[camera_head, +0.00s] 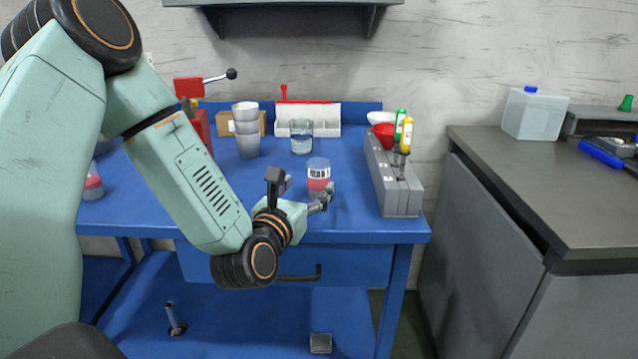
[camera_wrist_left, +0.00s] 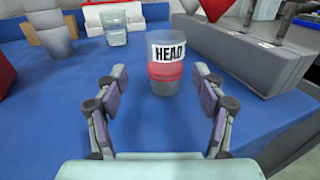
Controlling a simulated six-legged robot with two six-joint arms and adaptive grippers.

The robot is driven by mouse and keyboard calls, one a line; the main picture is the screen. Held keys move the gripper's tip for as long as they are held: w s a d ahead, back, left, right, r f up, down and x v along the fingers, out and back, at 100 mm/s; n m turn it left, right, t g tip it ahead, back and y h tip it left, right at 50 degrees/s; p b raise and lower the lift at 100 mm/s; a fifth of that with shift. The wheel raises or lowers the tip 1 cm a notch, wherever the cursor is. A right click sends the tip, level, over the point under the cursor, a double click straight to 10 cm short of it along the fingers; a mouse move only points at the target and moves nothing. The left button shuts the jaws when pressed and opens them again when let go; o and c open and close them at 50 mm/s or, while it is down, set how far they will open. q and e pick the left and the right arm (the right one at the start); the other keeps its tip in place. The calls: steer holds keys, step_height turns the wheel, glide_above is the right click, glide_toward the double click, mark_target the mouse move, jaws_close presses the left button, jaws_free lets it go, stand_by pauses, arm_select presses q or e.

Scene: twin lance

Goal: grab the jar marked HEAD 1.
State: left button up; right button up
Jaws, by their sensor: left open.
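The jar marked HEAD (camera_head: 318,172) is clear with red contents and a white label, upright on the blue table (camera_head: 225,205). In the left wrist view the jar (camera_wrist_left: 166,72) stands just beyond the fingertips, a little right of the middle between them. The label reads HEAD there; any number after it is cut off by the curve. My left gripper (camera_head: 305,188) is open and empty, low over the table's front edge, in front of the jar. Its two fingers also show in the left wrist view (camera_wrist_left: 160,92). My right gripper is not in view.
A grey rack (camera_head: 398,190) with screwdrivers stands right of the jar. A clear beaker (camera_head: 301,138) and stacked cups (camera_head: 246,142) stand behind it. Another jar with red contents (camera_head: 93,186) is at the left. A grey cabinet (camera_head: 490,210) is at the right.

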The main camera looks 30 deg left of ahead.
mark_target(315, 178)
arm_select(q)
steer(key=x, duration=0.3)
steer(key=b+x, duration=0.1)
steer(key=shift+w+d+r, duration=0.25)
steer(key=shift+w, duration=0.05)
steer(key=shift+w+a, duration=0.15)
steer(key=shift+w, duration=0.3)
steer(key=shift+s+r, duration=0.1)
steer(key=c, duration=0.8)
steer(key=shift+c, duration=1.3)
